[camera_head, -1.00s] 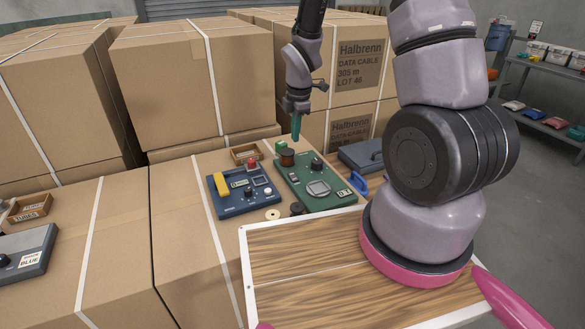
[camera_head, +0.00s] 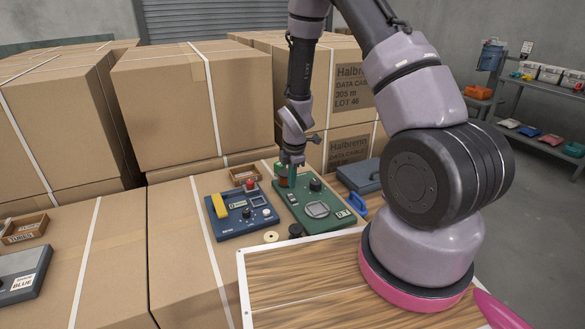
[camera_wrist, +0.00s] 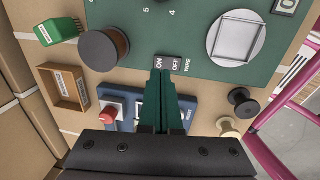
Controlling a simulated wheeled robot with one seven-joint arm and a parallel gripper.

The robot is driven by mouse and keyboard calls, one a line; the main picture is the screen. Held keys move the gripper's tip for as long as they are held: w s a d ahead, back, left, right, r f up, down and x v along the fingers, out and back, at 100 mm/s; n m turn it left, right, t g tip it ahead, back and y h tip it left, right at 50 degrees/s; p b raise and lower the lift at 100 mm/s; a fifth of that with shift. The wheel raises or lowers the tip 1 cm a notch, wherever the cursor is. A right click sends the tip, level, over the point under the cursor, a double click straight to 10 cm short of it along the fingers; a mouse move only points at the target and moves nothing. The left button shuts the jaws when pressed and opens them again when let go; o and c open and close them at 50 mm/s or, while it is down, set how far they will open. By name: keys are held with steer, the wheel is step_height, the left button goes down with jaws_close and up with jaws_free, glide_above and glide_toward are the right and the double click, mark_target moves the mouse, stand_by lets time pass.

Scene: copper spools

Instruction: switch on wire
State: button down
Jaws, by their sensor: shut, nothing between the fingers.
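The wire switch (camera_wrist: 168,63) is a small dark rocker on the green panel (camera_wrist: 190,20), marked ON, OFF and WIRE. Which side is pressed I cannot tell. The green panel (camera_head: 338,222) also shows in the head view, lying on a carton. My gripper (camera_wrist: 160,76) is shut and empty, its green fingers reaching the switch's near edge beside the ON side. Whether they touch it I cannot tell. In the head view my gripper (camera_head: 288,181) points down over the panel's left part, hiding some of it.
A wooden box (camera_wrist: 62,87), a green block (camera_wrist: 57,31) and a black spool (camera_wrist: 243,101) are close by.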

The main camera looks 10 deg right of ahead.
mark_target(290, 195)
steer(key=shift+w+f, duration=0.15)
steer(key=shift+f, duration=0.8)
steer(key=shift+w+f, duration=0.15)
steer(key=shift+f, duration=0.75)
steer(key=shift+w+a+f, duration=0.1)
steer(key=shift+f, duration=0.05)
steer(key=shift+g, duration=0.3)
steer(key=shift+s, duration=0.2)
steer(key=shift+s, duration=0.7)
